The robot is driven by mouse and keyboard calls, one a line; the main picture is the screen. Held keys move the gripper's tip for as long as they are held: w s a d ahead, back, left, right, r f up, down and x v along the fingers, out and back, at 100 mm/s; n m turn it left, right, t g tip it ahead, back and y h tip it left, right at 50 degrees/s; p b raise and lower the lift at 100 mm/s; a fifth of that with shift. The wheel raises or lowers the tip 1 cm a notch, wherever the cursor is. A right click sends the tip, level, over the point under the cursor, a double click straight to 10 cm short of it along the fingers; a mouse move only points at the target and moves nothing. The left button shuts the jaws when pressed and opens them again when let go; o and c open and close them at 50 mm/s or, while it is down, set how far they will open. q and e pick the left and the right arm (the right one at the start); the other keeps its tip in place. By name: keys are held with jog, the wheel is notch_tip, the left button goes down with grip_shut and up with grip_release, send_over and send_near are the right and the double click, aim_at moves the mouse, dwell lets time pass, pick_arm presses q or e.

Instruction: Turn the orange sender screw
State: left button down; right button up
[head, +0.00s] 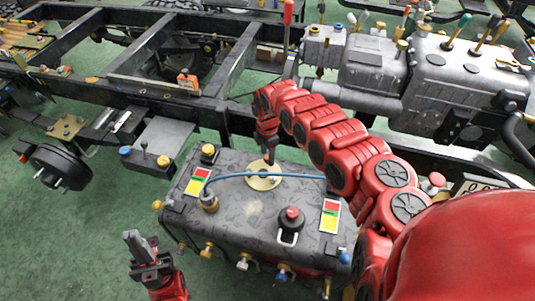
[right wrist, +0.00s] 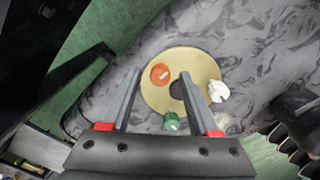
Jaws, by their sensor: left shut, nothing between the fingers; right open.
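The orange sender screw (right wrist: 160,74) is a round slotted head on a brass ring plate (right wrist: 208,64) in the right wrist view. My right gripper (right wrist: 160,77) is open, and the screw shows between its two fingertips; I cannot tell how far above the plate they are. In the head view the plate (head: 259,184) sits on top of the grey tank (head: 240,205), with my right gripper (head: 270,158) pointing down over it. The screw cannot be made out there. My left gripper (head: 134,242) is shut and empty, left of the tank's front corner.
A green part (right wrist: 171,121) and a white part (right wrist: 218,91) are on the plate near the screw. A blue hose (head: 262,174) arches across the tank top. A black and red cap (head: 290,220) stands nearer me. The chassis rail (head: 205,108) runs behind the tank.

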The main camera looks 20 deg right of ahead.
aim_at(267, 157)
notch_tip(267, 157, up, 17)
dwell(0.4)
dwell(0.4)
